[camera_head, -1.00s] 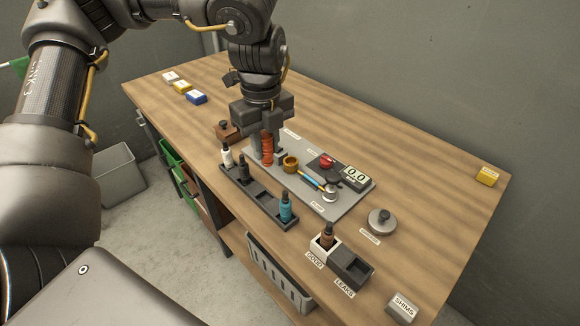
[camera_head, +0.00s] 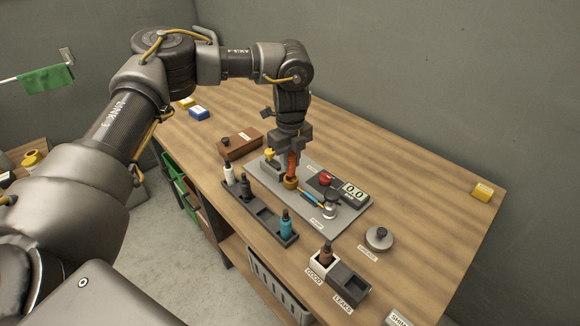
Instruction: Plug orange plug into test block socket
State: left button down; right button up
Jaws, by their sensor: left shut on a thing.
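My left gripper (camera_head: 292,152) points down over the grey test plate (camera_head: 342,228) and is shut on the orange plug (camera_head: 292,168). The plug is upright. Its lower end is at the brass ring-shaped socket (camera_head: 290,183) on the test block; I cannot tell whether it is inside the ring or just above it. A blue-and-yellow hose (camera_head: 313,197) runs from beside the ring to a round metal fitting (camera_head: 331,208). My right gripper is not in view.
A black rack (camera_head: 262,215) holds white (camera_head: 228,174), dark (camera_head: 245,187) and teal (camera_head: 285,223) plugs in front of the plate. A gauge reading 0.0 (camera_head: 354,192) and a red button (camera_head: 326,179) sit behind the ring. GOOD (camera_head: 322,264) and LEAKS (camera_head: 347,285) bins stand nearer. The table's right side is mostly clear.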

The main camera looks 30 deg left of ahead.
aim_at(291, 169)
pick_arm(q)
jog(key=shift+w+f, duration=0.2)
notch_tip(291, 169, down, 2)
jog(key=shift+f+p, duration=0.2)
jog(key=shift+p, duration=0.2)
jog(key=shift+w+f, duration=0.1)
jog(key=shift+f, duration=0.35)
jog(key=shift+f, duration=0.1)
jog(key=c, duration=1.2)
grip_release()
